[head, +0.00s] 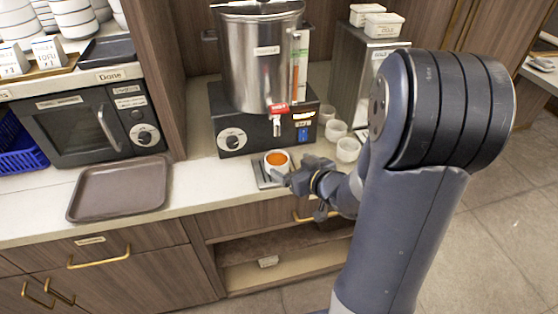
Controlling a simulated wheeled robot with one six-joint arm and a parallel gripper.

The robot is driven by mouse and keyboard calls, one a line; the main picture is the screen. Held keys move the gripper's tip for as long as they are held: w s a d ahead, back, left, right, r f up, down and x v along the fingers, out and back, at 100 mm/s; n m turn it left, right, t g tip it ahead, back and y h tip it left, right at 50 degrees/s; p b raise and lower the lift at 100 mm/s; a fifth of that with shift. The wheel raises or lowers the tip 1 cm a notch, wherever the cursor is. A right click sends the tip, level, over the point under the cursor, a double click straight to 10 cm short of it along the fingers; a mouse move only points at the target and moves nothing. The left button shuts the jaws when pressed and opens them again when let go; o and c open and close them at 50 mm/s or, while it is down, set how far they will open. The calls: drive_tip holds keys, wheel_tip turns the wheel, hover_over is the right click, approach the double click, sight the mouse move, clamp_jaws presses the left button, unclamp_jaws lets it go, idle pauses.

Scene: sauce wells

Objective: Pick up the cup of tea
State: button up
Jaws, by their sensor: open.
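A white cup of tea (275,157), filled with orange-brown liquid, stands on a small drip tray (266,179) in front of the metal urn (262,60). My gripper (284,177) is just in front of and to the right of the cup, low over the counter edge. Its jaws are open and small in the picture. I cannot tell whether a finger touches the cup. The gripper covers part of the tray and the cup's lower right side.
Several empty white cups (347,149) stand right of the urn. The urn's red tap (278,108) hangs above the cup. An empty brown tray (119,188) lies on the counter at left, below a microwave (82,125). The counter between tray and cup is clear.

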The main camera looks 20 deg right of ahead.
sight(272, 155)
drive_tip(key=x, duration=1)
drive_tip(key=shift+a+p, duration=0.25)
drive_tip(key=shift+p, duration=0.05)
drive_tip(key=shift+s, duration=0.1)
drive_tip(key=c, duration=1.3)
drive_tip(key=shift+r, duration=0.1)
